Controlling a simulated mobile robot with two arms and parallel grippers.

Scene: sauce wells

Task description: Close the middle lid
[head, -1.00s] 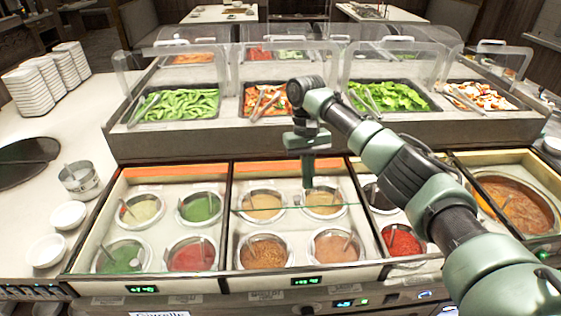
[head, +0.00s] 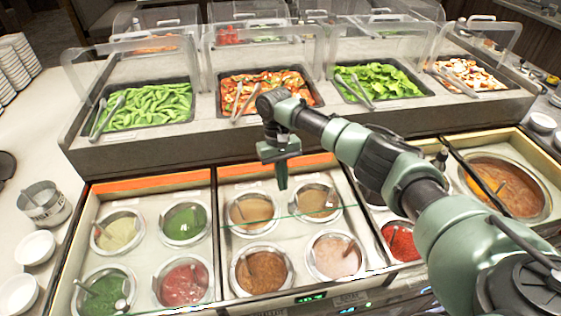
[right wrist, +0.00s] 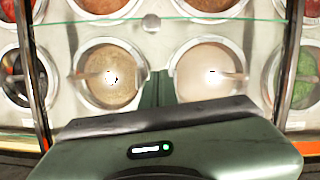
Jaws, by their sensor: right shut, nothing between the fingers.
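The middle section of the sauce wells (head: 285,230) holds two back and two front round pots. A clear pane with a thin green edge (head: 300,214), apparently the middle lid, crosses it near the back pots; how far it covers the section is hard to tell. Green pane edges also show in the right wrist view (right wrist: 225,19). My right gripper (head: 283,184) is shut and empty, pointing down between the back pots. In the right wrist view its fingers (right wrist: 158,80) sit between two pots; contact with the pane cannot be told. My left gripper is out of view.
A raised shelf (head: 290,125) with food trays and clear covers stands behind the wells. Left pots (head: 183,224) and a large soup pot (head: 510,190) flank the middle section. White bowls (head: 35,248) stand at left. My right arm crosses the right-hand wells.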

